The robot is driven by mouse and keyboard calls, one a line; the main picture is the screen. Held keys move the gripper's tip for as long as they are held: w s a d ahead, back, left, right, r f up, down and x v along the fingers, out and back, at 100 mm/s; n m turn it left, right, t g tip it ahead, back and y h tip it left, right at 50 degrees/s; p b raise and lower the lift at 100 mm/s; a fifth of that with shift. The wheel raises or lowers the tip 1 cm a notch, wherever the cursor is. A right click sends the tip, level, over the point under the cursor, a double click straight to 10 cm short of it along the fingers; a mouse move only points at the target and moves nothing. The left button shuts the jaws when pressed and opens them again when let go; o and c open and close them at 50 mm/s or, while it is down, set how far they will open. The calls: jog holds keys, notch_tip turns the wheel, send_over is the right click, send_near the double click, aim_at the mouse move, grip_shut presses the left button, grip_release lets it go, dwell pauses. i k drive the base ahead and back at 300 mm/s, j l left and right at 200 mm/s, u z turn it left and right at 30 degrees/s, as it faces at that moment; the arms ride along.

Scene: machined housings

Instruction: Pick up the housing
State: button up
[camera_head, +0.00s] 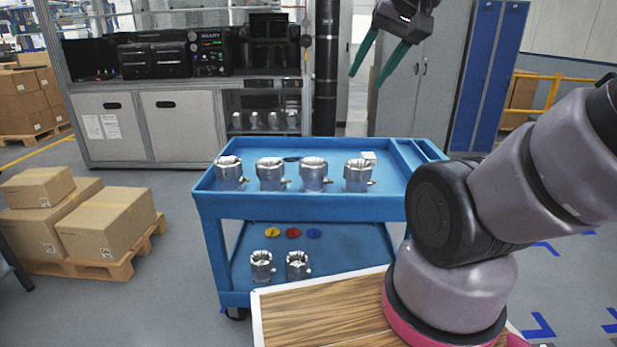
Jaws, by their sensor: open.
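Several silver machined housings stand upright in a row on the top tray of a blue cart (330,211). They are the far left housing (230,175), the second housing (270,174), the third housing (313,175) and the right housing (358,176). Two more housings, a left one (262,267) and a right one (298,266), stand on the cart's lower shelf. My gripper (372,82) is open and empty, with green fingers pointing down and left. In the picture it is above the cart's back right, apart from the housings.
Yellow, red and blue discs (293,233) lie on the lower shelf. A wooden board (320,315) is in front of the cart. Cardboard boxes (105,222) sit on a pallet at left. A workbench (150,125) with more housings on its shelf is behind. The tray's front is clear.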

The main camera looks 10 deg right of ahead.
aim_at(314, 171)
jog(key=j+z, duration=0.25)
jog(key=j, duration=0.4)
jog(key=j+z, duration=0.25)
jog(key=j, duration=0.4)
jog(key=i+l+u, duration=0.15)
jog(key=l, duration=0.45)
jog(key=i+l+u, duration=0.1)
jog(key=l, duration=0.55)
jog(key=i+l+u, duration=0.15)
jog(key=l, duration=0.5)
jog(key=l+u, duration=0.1)
jog(key=l, duration=0.5)
